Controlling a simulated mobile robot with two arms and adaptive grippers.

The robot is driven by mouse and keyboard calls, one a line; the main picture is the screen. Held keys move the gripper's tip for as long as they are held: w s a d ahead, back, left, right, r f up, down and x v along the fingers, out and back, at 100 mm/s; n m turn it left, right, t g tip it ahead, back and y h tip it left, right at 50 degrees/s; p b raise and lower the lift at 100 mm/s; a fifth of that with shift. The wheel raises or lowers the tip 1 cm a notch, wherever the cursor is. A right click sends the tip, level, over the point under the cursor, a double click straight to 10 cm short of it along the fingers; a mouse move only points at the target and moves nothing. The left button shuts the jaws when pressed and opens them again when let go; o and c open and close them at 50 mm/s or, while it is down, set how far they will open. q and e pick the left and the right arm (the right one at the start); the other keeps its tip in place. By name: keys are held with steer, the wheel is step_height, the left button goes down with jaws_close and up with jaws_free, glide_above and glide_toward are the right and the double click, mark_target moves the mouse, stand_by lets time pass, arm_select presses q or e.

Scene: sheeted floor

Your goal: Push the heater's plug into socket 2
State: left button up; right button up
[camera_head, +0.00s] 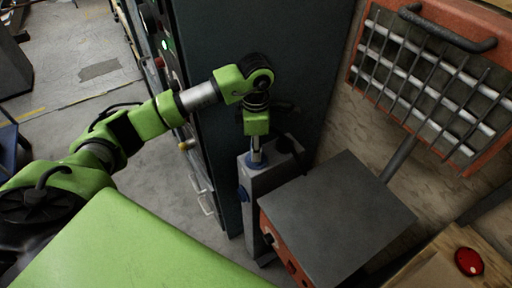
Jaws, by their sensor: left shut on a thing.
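My left arm comes in from the left, and its wrist bends down over a tall grey post (277,182) with blue sockets. My left gripper (257,152) is at the top of this post, beside a blue ring (256,163). It is shut on what seems to be the heater's plug, which is mostly hidden. I cannot tell how far the plug is from the socket. Another blue socket (243,193) shows on the post's left side; socket numbers cannot be read. The heater (435,75), with an orange-red frame and metal bars, stands at the upper right. My right gripper is out of view.
A box with a grey top (338,215) and orange-red front stands close to the right of the post. A tall dark cabinet (250,30) stands behind my left arm. A red button (469,262) is at the lower right. Open floor (85,75) lies at the upper left.

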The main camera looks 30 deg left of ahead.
arm_select(q)
steer(key=o, duration=1.2)
steer(key=shift+r, duration=0.15)
step_height(320, 180, up, 12)
steer(key=shift+f, duration=0.1)
